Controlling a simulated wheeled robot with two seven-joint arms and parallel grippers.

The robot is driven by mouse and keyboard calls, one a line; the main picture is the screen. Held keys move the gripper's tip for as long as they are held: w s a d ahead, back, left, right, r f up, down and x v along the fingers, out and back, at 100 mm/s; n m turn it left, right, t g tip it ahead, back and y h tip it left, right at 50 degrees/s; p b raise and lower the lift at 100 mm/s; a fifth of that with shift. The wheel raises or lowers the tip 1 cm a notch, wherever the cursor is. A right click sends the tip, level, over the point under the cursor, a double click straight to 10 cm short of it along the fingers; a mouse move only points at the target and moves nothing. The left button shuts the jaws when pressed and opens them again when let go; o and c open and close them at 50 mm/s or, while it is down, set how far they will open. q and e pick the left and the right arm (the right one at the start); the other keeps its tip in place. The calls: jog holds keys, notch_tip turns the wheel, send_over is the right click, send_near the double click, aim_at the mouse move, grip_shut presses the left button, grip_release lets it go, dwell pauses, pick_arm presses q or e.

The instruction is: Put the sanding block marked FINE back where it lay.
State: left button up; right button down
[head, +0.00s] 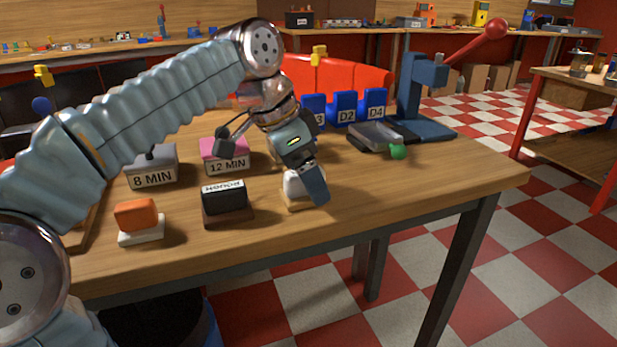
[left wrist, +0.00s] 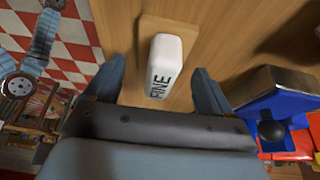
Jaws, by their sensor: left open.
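The sanding block marked FINE (left wrist: 165,60) is white with black letters. In the left wrist view it lies on a light wooden pad (left wrist: 149,28) between the two fingers of my left gripper (left wrist: 160,78), with a gap on each side. In the head view the white block (head: 290,188) shows only partly behind the fingers, low over the front edge of the table, on the wooden pad (head: 299,208). My left gripper (head: 311,193) is open and points down around it. I cannot see whether a finger touches the block. My right gripper is not in view.
A dark lettered block (head: 226,196) on a brown base and an orange block (head: 137,214) on a white base stand to the left. Timers marked 8 MIN (head: 153,178) and 12 MIN (head: 227,165) stand behind. A blue press (head: 425,85) stands at the back right.

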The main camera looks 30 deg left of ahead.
pick_arm(q)
jog(key=p+v, duration=0.2)
jog(key=v, duration=0.9)
